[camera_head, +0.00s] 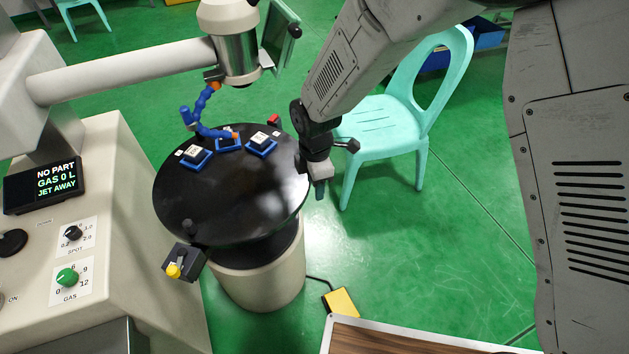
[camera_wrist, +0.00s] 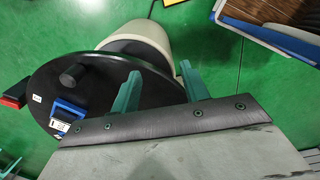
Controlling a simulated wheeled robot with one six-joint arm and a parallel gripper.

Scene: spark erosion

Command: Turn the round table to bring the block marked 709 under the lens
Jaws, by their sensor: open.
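The round table (camera_head: 235,205) is a black disc on a cream pedestal. The lens barrel (camera_head: 238,58) hangs above the far side of the table.
A blue jointed hose (camera_head: 203,105) bends down beside the middle block. The console display (camera_head: 45,183) reads NO PART, GAS 0 L, JET AWAY. A mint chair (camera_head: 385,125) stands behind my gripper.

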